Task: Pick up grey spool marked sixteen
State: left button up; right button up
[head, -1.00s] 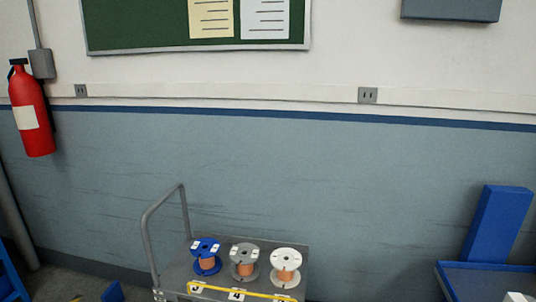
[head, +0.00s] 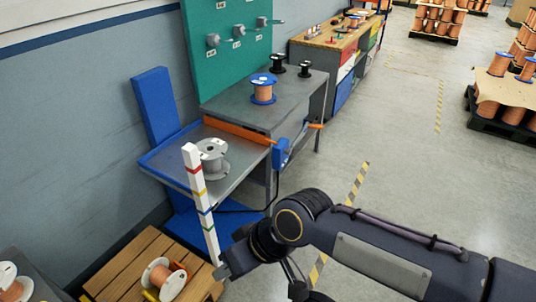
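A grey spool (head: 212,158) stands on the metal tray (head: 165,160) of a blue-framed lift. It looks bare of copper wire, and no number on it can be read. My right gripper (head: 222,271) is low in the head view, nearer to me than the tray and below the spool, apart from it. A white stick (head: 203,205) with coloured bands rises from beside its fingertips; whether the fingers hold it is unclear. My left gripper is out of view.
A grey bench (head: 305,95) behind the tray bears a blue-flanged copper spool (head: 263,90) and two black spools. A wooden pallet (head: 125,270) with a copper spool (head: 167,278) lies at lower left. Open floor (head: 400,150) lies to the right.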

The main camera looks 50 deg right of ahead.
aim_at(212, 159)
jog(key=l+z, duration=0.15)
jog(key=z, duration=1)
jog(key=i+l+u, duration=0.1)
jog(key=u, duration=0.35)
jog(key=i+l+u, duration=0.1)
jog(key=u, duration=0.4)
jog(key=i+l+u, duration=0.1)
jog(key=u, duration=0.35)
jog(key=l+u, duration=0.3)
jog(key=u, duration=0.2)
jog(key=l+u, duration=0.2)
jog(key=l, duration=0.6)
jog(key=l+u, duration=0.25)
jog(key=l, duration=0.5)
jog(key=k+l+u, duration=0.2)
jog(key=l, duration=1.15)
